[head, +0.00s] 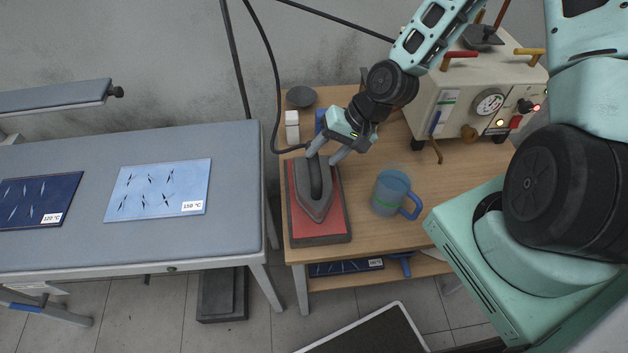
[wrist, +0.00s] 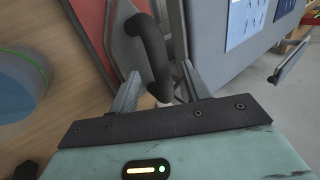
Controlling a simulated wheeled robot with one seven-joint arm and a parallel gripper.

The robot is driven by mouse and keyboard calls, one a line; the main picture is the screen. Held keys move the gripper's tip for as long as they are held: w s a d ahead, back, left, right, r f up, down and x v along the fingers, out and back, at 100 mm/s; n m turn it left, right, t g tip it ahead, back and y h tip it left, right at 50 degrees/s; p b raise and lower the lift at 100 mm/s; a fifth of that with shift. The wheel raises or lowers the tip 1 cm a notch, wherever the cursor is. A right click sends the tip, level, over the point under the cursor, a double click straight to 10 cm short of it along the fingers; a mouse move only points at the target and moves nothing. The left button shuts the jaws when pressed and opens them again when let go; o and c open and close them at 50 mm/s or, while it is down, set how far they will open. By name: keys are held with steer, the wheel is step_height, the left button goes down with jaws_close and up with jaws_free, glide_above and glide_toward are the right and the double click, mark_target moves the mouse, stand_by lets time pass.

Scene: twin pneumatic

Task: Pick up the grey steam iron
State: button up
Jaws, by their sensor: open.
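The grey steam iron (head: 317,209) rests on a red pad (head: 334,220) with a dark base, its pointed tip toward the front of the wooden table. My gripper (head: 321,158) is open at the rear end of the iron, with its fingers spread to either side. In the wrist view, the iron's dark curved handle (wrist: 152,50) runs between the two fingers of my gripper (wrist: 160,78). The fingers look apart from the handle, though exact contact is hard to tell. Part of the iron's rear is hidden by the gripper in the head view.
A blue mug (head: 390,190) stands right of the iron. A machine with a gauge (head: 462,105) stands at the back right. A grey ironing table (head: 90,165) with blue cloths lies to the left. A black hose (head: 272,70) hangs behind the iron.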

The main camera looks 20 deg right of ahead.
mark_target(317, 161)
steer(key=shift+p+x, duration=1)
steer(key=shift+x, duration=1.6)
steer(key=shift+d, duration=0.1)
jaws_close()
steer(key=shift+w, duration=0.1)
